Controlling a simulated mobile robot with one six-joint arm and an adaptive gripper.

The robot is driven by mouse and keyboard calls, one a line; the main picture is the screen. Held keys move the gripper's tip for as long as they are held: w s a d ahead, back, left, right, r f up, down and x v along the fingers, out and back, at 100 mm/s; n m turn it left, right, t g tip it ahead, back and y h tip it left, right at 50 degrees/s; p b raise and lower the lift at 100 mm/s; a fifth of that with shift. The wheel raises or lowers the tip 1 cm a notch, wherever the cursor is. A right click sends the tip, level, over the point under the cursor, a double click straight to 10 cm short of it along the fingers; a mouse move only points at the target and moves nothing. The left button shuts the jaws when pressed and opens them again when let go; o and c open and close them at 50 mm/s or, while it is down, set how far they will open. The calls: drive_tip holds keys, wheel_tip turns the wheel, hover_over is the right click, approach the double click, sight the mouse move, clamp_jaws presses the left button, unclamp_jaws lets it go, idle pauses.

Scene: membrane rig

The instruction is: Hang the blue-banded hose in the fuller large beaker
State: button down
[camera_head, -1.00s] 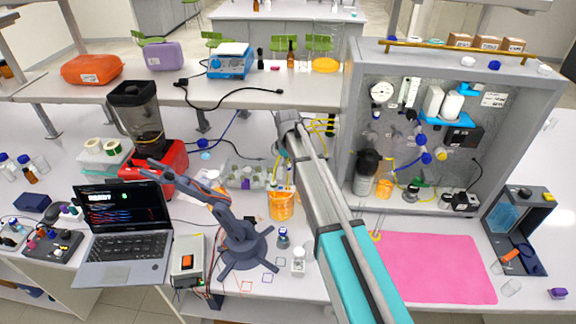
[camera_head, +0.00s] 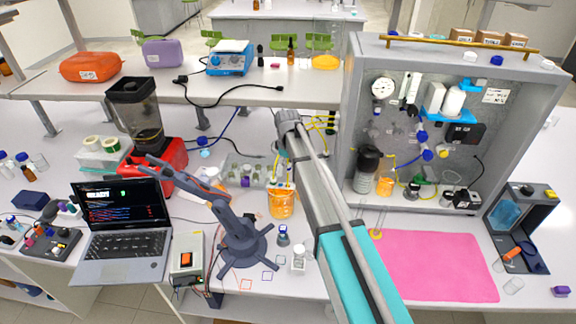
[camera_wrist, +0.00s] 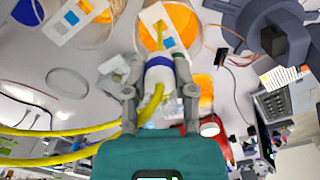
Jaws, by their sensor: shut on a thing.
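In the wrist view my gripper (camera_wrist: 160,92) is shut on the blue-banded hose (camera_wrist: 158,66), a yellow hose with a white and blue sleeve near its end. The hose trails off to the left. Its end points at a large beaker (camera_wrist: 140,38) with orange liquid and a marked card. I cannot tell whether the end is over or inside the rim. A second large beaker (camera_wrist: 78,38) with orange liquid and a card is to its left. Which is fuller is unclear here. In the head view an orange-filled beaker (camera_head: 282,204) stands beyond the small arm; my arm hides my gripper.
A small dark robot arm (camera_head: 240,235) and a laptop (camera_head: 122,228) stand left of the beaker. The grey rig cabinet (camera_head: 358,75) stands to the right, with another orange vessel (camera_head: 385,187) inside.

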drive_tip(key=shift+f+b, duration=3.6)
drive_tip(key=shift+f, duration=0.4)
drive_tip(key=shift+c, duration=1.8)
unclamp_jaws()
drive_tip(key=shift+r, duration=0.15)
wheel_tip(320, 180, up, 12)
drive_tip(key=p, duration=1.2)
drive_tip(key=shift+r, duration=0.15)
